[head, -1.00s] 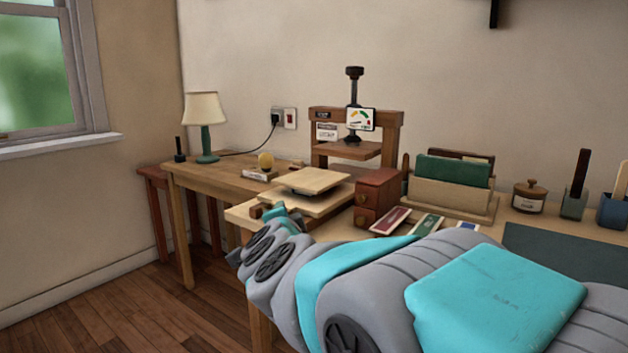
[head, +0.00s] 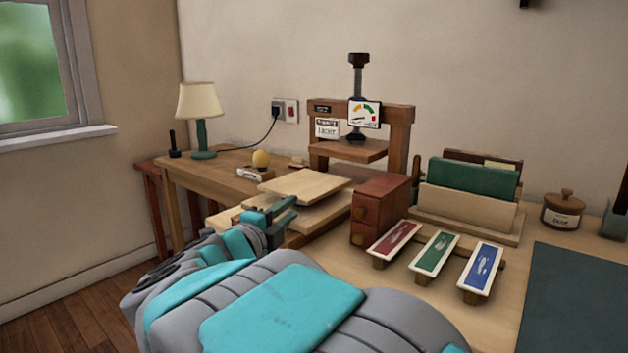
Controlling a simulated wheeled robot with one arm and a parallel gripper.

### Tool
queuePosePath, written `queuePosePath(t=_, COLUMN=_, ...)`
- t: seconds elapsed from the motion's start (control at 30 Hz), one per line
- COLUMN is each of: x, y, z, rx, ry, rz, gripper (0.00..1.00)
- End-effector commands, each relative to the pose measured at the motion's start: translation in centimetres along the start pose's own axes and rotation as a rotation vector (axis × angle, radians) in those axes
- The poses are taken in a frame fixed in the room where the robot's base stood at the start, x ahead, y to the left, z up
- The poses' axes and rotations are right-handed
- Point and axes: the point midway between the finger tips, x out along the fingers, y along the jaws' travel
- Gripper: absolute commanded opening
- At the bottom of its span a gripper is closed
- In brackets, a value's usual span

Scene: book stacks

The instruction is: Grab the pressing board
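A pale, flat wooden board (head: 305,186), which looks like the pressing board, lies raised above a larger pale board (head: 325,214) on the table, left of centre in the head view. A dark gap shows between the two. My gripper (head: 287,217) is at the near left side of these boards. Its two fingers look apart, with nothing seen held between them. I cannot tell whether a finger touches the boards. My arm hides part of the near left table edge.
A wooden screw press (head: 401,137) with a gauge stands behind the boards. A small red-brown drawer box (head: 387,198) is close on their right, with three coloured strips (head: 435,252) before it. A lamp (head: 201,107) stands on the back left table.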

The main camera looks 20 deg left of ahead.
Motion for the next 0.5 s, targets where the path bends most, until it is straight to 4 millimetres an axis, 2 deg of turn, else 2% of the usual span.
queuePosePath(t=0.17, x=0.0, y=0.1, z=-0.1, rx=0.005, ry=0.012, rz=-0.002, gripper=0.28)
queuePosePath(t=0.5, x=3.0, y=0.0, z=-0.3, rx=0.004, ry=0.015, rz=-0.001, gripper=0.28)
